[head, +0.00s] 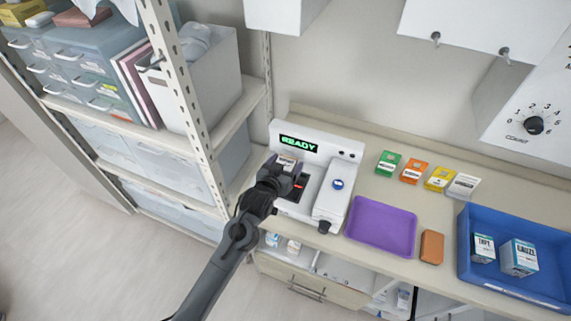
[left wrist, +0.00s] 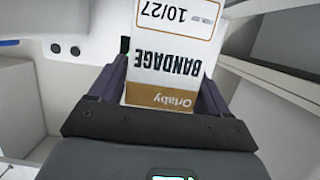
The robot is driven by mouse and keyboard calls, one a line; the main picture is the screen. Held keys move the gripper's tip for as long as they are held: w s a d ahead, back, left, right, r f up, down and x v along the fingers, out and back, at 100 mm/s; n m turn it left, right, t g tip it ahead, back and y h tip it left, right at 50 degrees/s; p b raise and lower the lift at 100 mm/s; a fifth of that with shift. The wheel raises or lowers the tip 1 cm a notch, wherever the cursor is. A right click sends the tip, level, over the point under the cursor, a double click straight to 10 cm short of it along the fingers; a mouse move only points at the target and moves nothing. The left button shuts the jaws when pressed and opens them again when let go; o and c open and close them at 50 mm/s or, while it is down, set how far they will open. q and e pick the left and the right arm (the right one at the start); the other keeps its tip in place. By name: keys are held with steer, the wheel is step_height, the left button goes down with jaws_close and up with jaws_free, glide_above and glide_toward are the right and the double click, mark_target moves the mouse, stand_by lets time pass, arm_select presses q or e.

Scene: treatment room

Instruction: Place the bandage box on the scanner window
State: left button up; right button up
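The bandage box (left wrist: 168,62) is white with a brown band and reads upside down in the left wrist view. It sits between the two fingers of my left gripper (left wrist: 168,95), which looks shut on it. In the head view my left gripper (head: 284,170) is over the left part of the white scanner (head: 318,150), with the box (head: 287,162) at its tip. The scanner's dark window (head: 300,187) with a red glow is partly hidden by the gripper. Whether the box touches the window cannot be told. The display (head: 299,144) reads READY. My right gripper is not in view.
Right of the scanner are a purple tray (head: 381,226), a brown block (head: 432,247) and several small coloured boxes (head: 411,171). A blue bin (head: 500,293) at the right holds two white boxes (head: 520,258). A metal shelf post (head: 186,95) stands left of the scanner.

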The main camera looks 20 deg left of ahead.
arm_select(q)
steer(key=shift+o, duration=1)
steer(key=shift+r, duration=0.15)
steer(key=shift+s+r, duration=0.25)
steer(key=shift+s, duration=0.25)
steer(key=d+v, duration=0.1)
steer(key=v, duration=1)
steer(key=s+a+f+g, duration=0.1)
steer(key=s+f+g, duration=0.2)
steer(key=s, duration=0.6)
steer(key=s+a+f+m+g, duration=0.1)
steer(key=s+f+g, duration=0.3)
steer(key=s, duration=0.5)
steer(key=s+f+g, duration=0.4)
steer(key=s, duration=0.5)
steer(key=shift+s+a+f+m+y+p, duration=0.2)
steer(key=shift+a+m+y+p, duration=0.1)
steer(key=shift+a+p, duration=0.1)
